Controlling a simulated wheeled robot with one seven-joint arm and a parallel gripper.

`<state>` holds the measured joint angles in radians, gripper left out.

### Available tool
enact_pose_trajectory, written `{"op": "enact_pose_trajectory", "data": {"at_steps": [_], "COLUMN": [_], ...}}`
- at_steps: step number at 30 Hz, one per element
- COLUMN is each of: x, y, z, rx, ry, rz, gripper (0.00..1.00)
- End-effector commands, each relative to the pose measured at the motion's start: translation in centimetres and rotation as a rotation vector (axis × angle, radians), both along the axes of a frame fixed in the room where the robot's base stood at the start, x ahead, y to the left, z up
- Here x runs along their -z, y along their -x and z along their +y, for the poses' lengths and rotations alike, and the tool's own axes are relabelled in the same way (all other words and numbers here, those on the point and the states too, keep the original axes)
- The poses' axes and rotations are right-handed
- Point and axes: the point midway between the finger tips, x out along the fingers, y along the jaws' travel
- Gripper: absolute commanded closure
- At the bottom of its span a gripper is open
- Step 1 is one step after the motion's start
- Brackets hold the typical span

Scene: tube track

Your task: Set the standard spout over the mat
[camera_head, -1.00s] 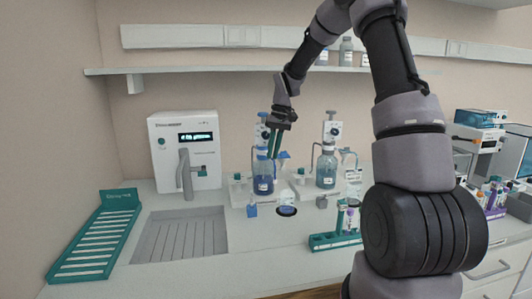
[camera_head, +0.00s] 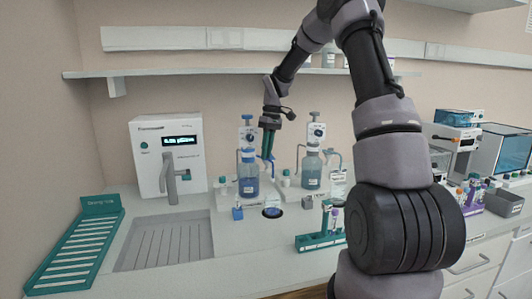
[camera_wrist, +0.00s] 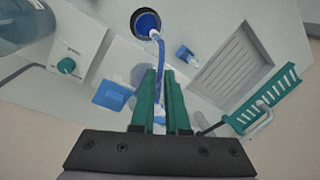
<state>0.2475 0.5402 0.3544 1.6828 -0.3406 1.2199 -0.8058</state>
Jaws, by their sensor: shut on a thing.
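The standard spout (camera_wrist: 159,72) is a thin blue tube with a pale tip. In the wrist view it runs from between my fingers toward the round mat, and its tip shows against the mat's edge. The mat (camera_head: 272,212) is a dark disc with a blue centre on the bench in front of the left bottle; it also shows at the top of the wrist view (camera_wrist: 146,21). My gripper (camera_head: 267,155) points down beside the left blue bottle (camera_head: 248,183). Its green fingers (camera_wrist: 159,100) are shut on the spout. The grip itself is partly hidden by the fingers.
A second bottle (camera_head: 312,172) stands on the right. A small blue vial (camera_head: 237,213) stands left of the mat, and a green tube rack (camera_head: 320,240) is at front right. The sink (camera_head: 165,245) and teal rack (camera_head: 78,250) lie left. A shelf (camera_head: 200,73) runs behind.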

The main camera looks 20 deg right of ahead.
Motion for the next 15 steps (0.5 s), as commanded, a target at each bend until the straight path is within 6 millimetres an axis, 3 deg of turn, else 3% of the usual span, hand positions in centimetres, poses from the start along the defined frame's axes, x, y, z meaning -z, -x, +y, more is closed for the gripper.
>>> {"op": "enact_pose_trajectory", "data": {"at_steps": [6, 9, 15], "x": [-0.08, -0.08, -0.04], "y": [-0.14, -0.14, -0.08], "z": [-0.17, -0.19, -0.12], "rx": [0.001, 0.002, 0.001], "ry": [0.002, 0.002, 0.002], "rz": [-0.005, -0.004, -0.003], "gripper": [1.00, 0.57, 0.56]}}
